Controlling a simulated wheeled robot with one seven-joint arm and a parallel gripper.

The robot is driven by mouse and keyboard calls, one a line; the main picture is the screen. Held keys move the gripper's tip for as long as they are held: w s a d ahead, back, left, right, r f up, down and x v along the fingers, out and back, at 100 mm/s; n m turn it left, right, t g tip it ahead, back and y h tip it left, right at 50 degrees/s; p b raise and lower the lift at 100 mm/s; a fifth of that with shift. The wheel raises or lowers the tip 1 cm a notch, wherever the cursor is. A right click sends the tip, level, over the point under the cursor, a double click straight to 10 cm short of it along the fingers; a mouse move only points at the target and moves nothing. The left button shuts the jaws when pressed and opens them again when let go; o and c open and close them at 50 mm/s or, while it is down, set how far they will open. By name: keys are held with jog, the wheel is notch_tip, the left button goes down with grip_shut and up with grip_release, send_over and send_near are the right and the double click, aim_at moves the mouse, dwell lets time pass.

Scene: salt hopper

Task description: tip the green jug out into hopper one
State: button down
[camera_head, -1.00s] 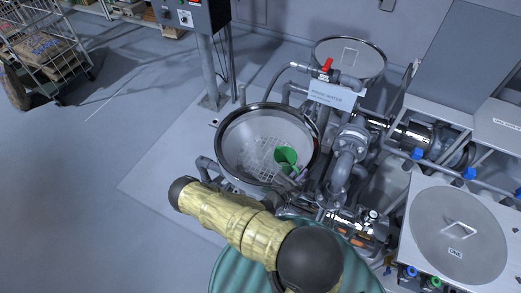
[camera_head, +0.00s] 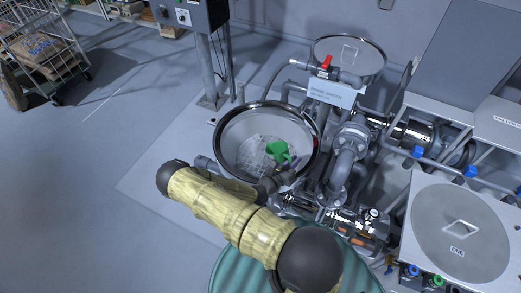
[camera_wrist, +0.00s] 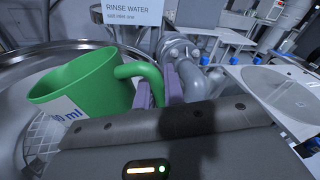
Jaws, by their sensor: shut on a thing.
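The green jug (camera_head: 278,150) is over the open steel hopper (camera_head: 225,133), within its rim as seen from the head camera. In the wrist view the jug (camera_wrist: 92,82) leans with its mouth toward the left, and a white "ml" label shows on its side. Its contents are hidden. My gripper (camera_head: 284,178) is shut on the jug's handle; purple finger pads (camera_wrist: 166,85) show beside the handle in the wrist view. A pale grate (camera_head: 254,156) lies inside the hopper. A round lid marked "ONE" (camera_head: 460,215) lies on the white cabinet at right.
A second round vessel with a lid (camera_head: 349,50) stands behind. A "RINSE WATER" sign (camera_head: 333,92) and a red-handled valve (camera_head: 326,62) are beside the hopper. Pipes (camera_head: 345,165) crowd its right side. Floor at left is open, with a wire cart (camera_head: 45,50) farther off.

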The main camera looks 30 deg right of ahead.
aim_at(282, 155)
jog(key=shift+w+a+r+n+b, duration=0.1)
jog(key=shift+w+a+n+b, duration=0.05)
jog(key=shift+w+n+b, duration=0.5)
jog(key=shift+w+a+r+n+b, duration=0.15)
jog(key=shift+w+n+b, duration=0.3)
jog(key=shift+w+b, duration=0.35)
jog(key=shift+w+a+r+n+g+b, duration=0.2)
jog(key=shift+w+n+g+b, duration=0.15)
jog(key=shift+n+b, duration=0.35)
jog(key=shift+w+d+r+n+g+b, duration=0.1)
jog(key=shift+w+n+g+b, duration=0.15)
jog(key=shift+w+n+b, duration=0.35)
jog(key=shift+s+b, duration=0.15)
jog(key=shift+b, duration=0.15)
